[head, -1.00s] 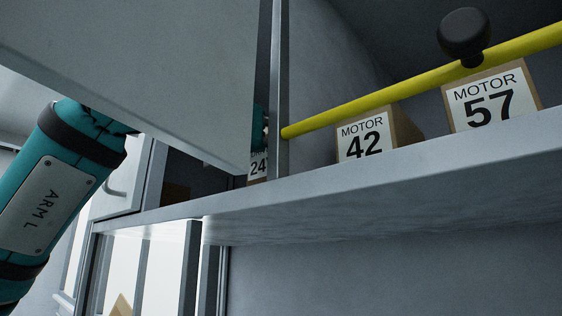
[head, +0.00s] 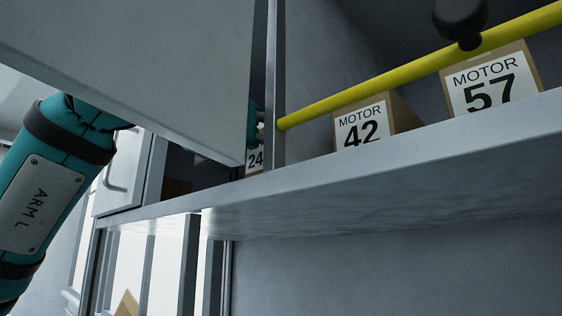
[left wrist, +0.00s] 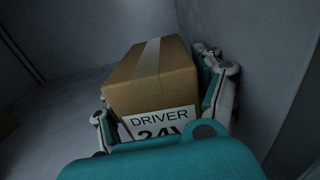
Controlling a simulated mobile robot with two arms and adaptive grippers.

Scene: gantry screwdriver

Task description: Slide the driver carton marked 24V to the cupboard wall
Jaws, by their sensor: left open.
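The driver carton (left wrist: 150,80) is a brown taped box with a white label reading DRIVER and 24V, its lower part cut off by my wrist. In the left wrist view my left gripper (left wrist: 152,72) is open, with a finger on each side of the carton. The right finger lies between the carton and the grey cupboard wall (left wrist: 268,70). I cannot tell whether the fingers touch the carton. In the head view only a bit of the carton's label (head: 255,159) shows, between a grey panel and an upright. My right gripper is not in view.
A large grey panel (head: 140,70) hides most of my left forearm and gripper. A brown object (left wrist: 5,125) shows at the left wrist view's edge.

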